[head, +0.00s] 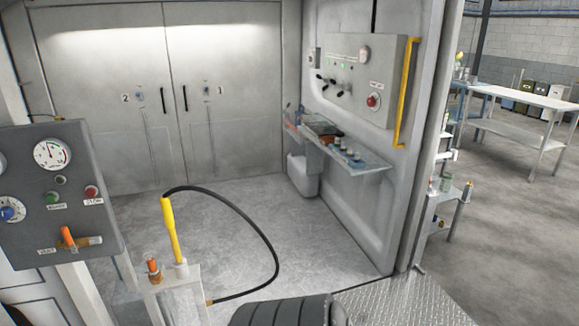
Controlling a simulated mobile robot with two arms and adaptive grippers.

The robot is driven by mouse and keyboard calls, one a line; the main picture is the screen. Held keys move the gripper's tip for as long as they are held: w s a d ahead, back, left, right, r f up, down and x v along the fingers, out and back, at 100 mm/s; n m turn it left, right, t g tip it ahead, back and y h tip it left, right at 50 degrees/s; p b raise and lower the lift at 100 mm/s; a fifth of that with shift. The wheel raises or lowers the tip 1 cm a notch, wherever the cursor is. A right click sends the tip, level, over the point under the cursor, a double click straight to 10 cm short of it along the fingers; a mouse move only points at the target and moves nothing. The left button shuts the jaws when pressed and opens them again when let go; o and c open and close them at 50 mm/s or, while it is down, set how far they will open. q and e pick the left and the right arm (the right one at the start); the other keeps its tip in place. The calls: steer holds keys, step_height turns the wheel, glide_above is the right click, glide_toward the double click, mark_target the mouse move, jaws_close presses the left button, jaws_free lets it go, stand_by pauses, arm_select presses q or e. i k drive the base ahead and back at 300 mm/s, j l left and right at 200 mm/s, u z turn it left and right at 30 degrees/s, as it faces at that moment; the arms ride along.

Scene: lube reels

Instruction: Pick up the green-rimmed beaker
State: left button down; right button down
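I cannot make out a green-rimmed beaker for certain. A small greenish vessel (446,183) stands on a small metal stand (452,194) at the right, just outside the booth; it is too small to tell whether it has a green rim. Neither of my grippers is in view.
A wall shelf (350,163) in the booth holds several small items. A grey gauge panel (60,190) is at the left. A yellow-handled wand (171,230) with a black hose stands in front. A long table (530,98) is at the back right. The booth floor (320,230) is largely clear.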

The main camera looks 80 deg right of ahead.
mark_target(446, 181)
steer(key=z, duration=3.85)
steer(key=i+l+z, duration=0.1)
steer(key=i, duration=0.1)
